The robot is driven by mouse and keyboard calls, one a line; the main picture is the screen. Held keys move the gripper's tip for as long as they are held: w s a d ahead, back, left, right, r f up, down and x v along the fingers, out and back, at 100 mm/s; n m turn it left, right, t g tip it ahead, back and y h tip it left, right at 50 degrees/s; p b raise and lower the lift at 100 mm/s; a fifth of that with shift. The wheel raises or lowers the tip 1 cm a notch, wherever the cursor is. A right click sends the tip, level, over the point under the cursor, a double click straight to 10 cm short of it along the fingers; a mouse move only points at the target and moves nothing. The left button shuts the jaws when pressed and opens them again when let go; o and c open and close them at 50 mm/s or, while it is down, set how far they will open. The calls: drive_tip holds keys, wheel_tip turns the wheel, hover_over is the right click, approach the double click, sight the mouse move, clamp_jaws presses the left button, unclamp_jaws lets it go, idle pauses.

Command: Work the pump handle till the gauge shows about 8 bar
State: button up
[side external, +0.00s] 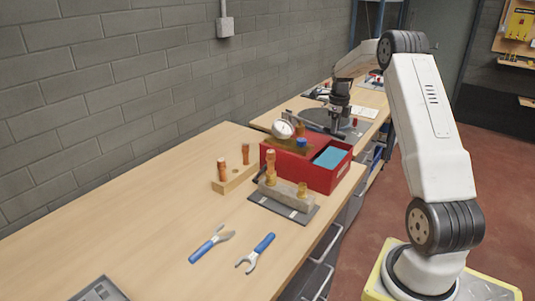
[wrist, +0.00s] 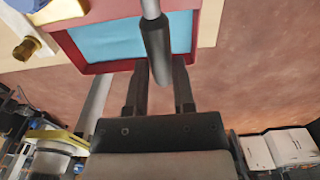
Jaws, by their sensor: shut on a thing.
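The red pump box (side external: 336,178) stands near the right edge of the bench, with an open teal compartment (side external: 331,157). Its round white gauge (side external: 283,129) is at its back left; the needle is too small to read. A blue knob (side external: 302,143) is beside the gauge. In the wrist view, the pump handle is a steel rod with a dark grip (wrist: 156,45). The grip lies between my gripper's (wrist: 160,80) two fingers, which are shut on it. In the side view my gripper (side external: 337,120) is above the box's back, and the handle is hard to make out there.
A grey block on a dark plate (side external: 283,209) with brass-coloured pieces stands in front of the box. A wooden holder (side external: 234,180) with two orange-brown pieces is to its left. Blue-handled tools (side external: 257,252) and a grey tray (side external: 98,290) lie nearer. The bench's left is clear.

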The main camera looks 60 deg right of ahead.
drive_tip(key=shift+a+f, duration=0.1)
drive_tip(key=shift+f, duration=0.2)
drive_tip(key=shift+r, duration=0.1)
wheel_tip(320, 180, up, 12)
drive_tip(key=shift+r, duration=0.25)
idle(1.2)
drive_tip(key=shift+f, duration=0.1)
idle(0.8)
